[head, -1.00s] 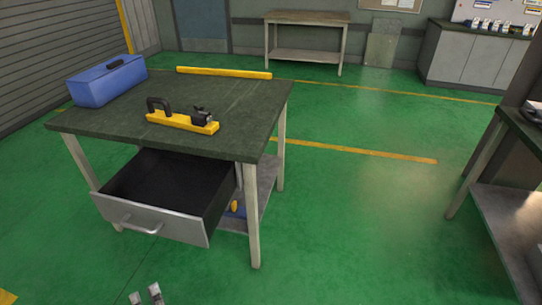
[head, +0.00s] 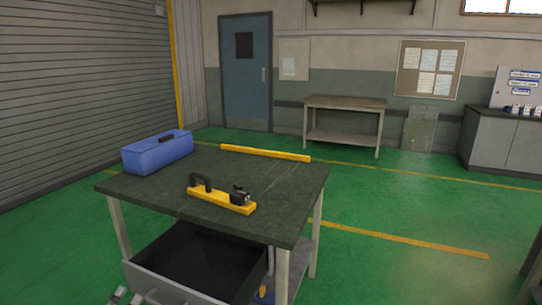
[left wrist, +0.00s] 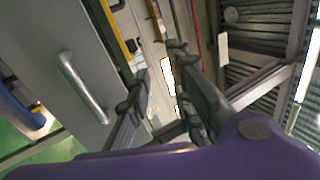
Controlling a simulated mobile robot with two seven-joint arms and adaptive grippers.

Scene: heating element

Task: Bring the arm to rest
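My left gripper (head: 128,297) shows only by its fingertips at the bottom edge of the head view, by the front of the open drawer (head: 203,293). In the left wrist view its two fingers (left wrist: 158,62) stand apart with nothing between them. The drawer's metal handle (left wrist: 82,88) shows to the left of the fingers there, apart from them. The rest of the left arm is hidden below the head view. My right gripper is in neither view.
The dark-topped workbench (head: 280,225) carries a blue toolbox (head: 157,152), a yellow bar (head: 265,153) and a yellow tool with a black handle (head: 221,200). The open drawer sticks out at its front. Green floor (head: 385,215) to the right is clear.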

